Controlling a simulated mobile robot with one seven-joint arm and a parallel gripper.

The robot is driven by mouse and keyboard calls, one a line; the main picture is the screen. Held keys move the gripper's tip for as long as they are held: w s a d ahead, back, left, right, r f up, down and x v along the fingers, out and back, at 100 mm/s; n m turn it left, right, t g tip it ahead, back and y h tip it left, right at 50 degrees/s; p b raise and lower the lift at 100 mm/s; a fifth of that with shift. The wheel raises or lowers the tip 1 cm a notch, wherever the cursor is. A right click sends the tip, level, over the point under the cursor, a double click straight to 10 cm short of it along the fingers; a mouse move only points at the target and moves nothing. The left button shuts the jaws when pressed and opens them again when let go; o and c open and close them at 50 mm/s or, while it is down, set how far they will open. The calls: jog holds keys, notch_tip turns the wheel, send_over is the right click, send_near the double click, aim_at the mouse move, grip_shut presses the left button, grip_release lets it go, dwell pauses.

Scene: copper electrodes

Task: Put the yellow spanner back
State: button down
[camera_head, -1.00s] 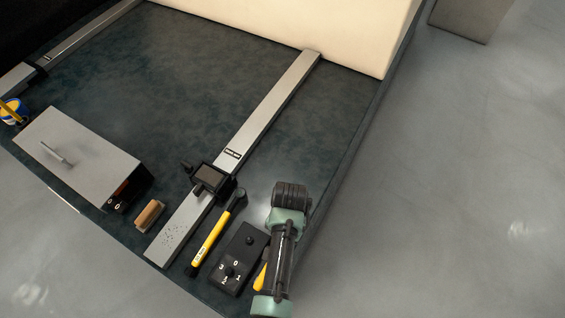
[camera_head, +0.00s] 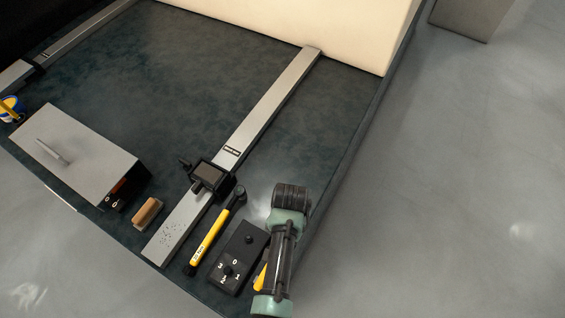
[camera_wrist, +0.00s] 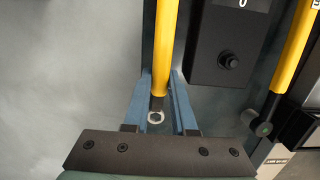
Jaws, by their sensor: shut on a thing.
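The yellow spanner (camera_wrist: 165,45) lies between the two blue fingers of my gripper (camera_wrist: 163,80) in the wrist view. My gripper is shut on it. The spanner's metal ring end (camera_wrist: 156,117) shows between the fingers, on the near side. Its far end runs out of the top of the picture. In the head view only a short yellow part of the spanner (camera_head: 261,277) shows beside my arm, which hides the rest and my gripper.
A black control box (camera_head: 238,259) with knobs is close left of the spanner; it is at the right in the wrist view (camera_wrist: 228,45). A wooden-topped brush (camera_head: 148,212) and grey box (camera_head: 75,150) are farther left. The table edge is close.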

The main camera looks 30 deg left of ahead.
jog(key=shift+f+b, duration=0.55)
jog(key=shift+f, duration=0.2)
jog(key=shift+c, duration=0.9)
grip_release()
jog(key=shift+w+a+r+p, duration=0.1)
jog(key=shift+w+r+p, duration=0.05)
jog(key=shift+r+p, duration=0.4)
jog(key=shift+w+r+p, duration=0.1)
jog(key=shift+r+p, duration=0.4)
jog(key=shift+r, duration=0.05)
jog(key=shift+w+r+p, duration=0.1)
jog(key=shift+r+p, duration=1.75)
jog(key=shift+r, duration=0.05)
notch_tip(320, 180, up, 13)
jog(key=w, duration=0.1)
jog(key=shift+w+b, duration=0.25)
jog(key=shift+b, duration=0.2)
